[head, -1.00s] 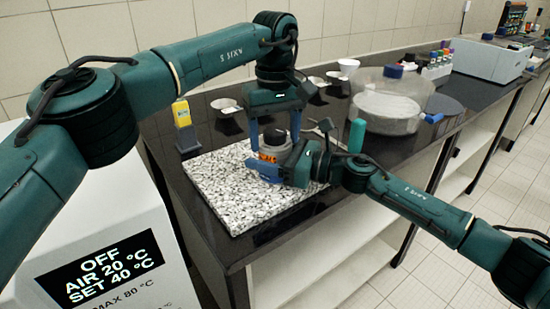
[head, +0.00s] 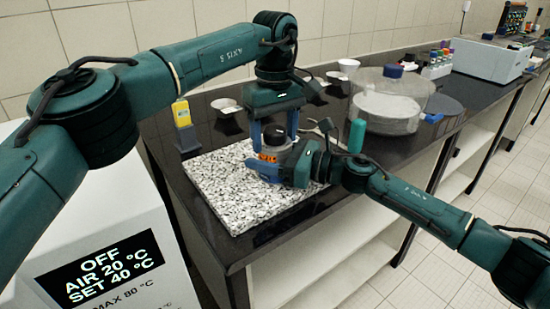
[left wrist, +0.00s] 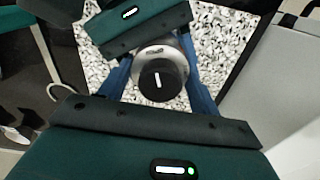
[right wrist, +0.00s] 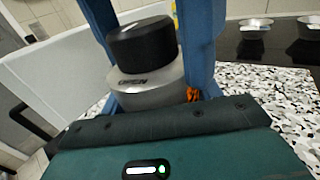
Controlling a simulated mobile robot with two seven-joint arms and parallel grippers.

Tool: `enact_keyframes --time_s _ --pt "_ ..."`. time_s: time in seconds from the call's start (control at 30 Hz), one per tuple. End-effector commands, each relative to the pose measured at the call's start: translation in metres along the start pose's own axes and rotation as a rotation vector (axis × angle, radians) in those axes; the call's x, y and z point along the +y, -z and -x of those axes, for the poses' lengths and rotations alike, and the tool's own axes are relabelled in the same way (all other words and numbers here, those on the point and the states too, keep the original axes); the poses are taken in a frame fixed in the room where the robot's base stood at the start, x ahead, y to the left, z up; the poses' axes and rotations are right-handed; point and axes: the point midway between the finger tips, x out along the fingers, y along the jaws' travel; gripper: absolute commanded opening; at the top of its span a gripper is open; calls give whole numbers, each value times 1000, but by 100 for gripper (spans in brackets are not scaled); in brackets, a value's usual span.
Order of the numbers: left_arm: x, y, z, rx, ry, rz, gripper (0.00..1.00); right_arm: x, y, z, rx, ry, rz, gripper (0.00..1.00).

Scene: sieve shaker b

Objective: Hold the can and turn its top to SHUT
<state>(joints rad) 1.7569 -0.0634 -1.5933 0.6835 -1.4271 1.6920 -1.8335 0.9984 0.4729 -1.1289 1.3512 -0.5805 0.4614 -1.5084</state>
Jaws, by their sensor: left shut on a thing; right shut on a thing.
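The can (right wrist: 150,97) is grey with an orange label and stands upright on the speckled slab (head: 235,205). Its round black top (right wrist: 141,43) has a white mark, seen on the top in the left wrist view (left wrist: 170,88). The word OPEN shows on the grey collar under the top in the right wrist view; I see no SHUT. My left gripper (head: 274,136) comes down from above, its blue fingers shut on the black top from two sides. My right gripper (head: 267,172) comes from the right, low down, shut on the can's body, whose lower part is mostly hidden.
A yellow-labelled bottle (head: 182,114) stands behind the slab at the left. A green cylinder (head: 357,135) and a large clear vessel (head: 388,108) stand to the right. Small dishes lie behind. A white heater with a display (head: 100,268) is at front left. The slab's front is clear.

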Motion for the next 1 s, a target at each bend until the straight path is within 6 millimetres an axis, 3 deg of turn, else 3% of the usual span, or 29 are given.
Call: enact_keyframes --time_s 0.53,0.7,0.9,0.93,1.0 --pt "0 -1 0 -2 2 -854 36 0 0 0 1 -1 -1 25" --pt "0 -1 0 -2 2 -972 35 0 0 0 1 -1 0 25" --pt "0 0 0 -1 2 -978 35 0 0 0 1 -1 0 25" --pt "0 0 0 -1 2 -977 65 0 0 0 1 -1 0 25" --pt "0 0 0 -1 1 -976 67 0 0 0 1 0 0 25"
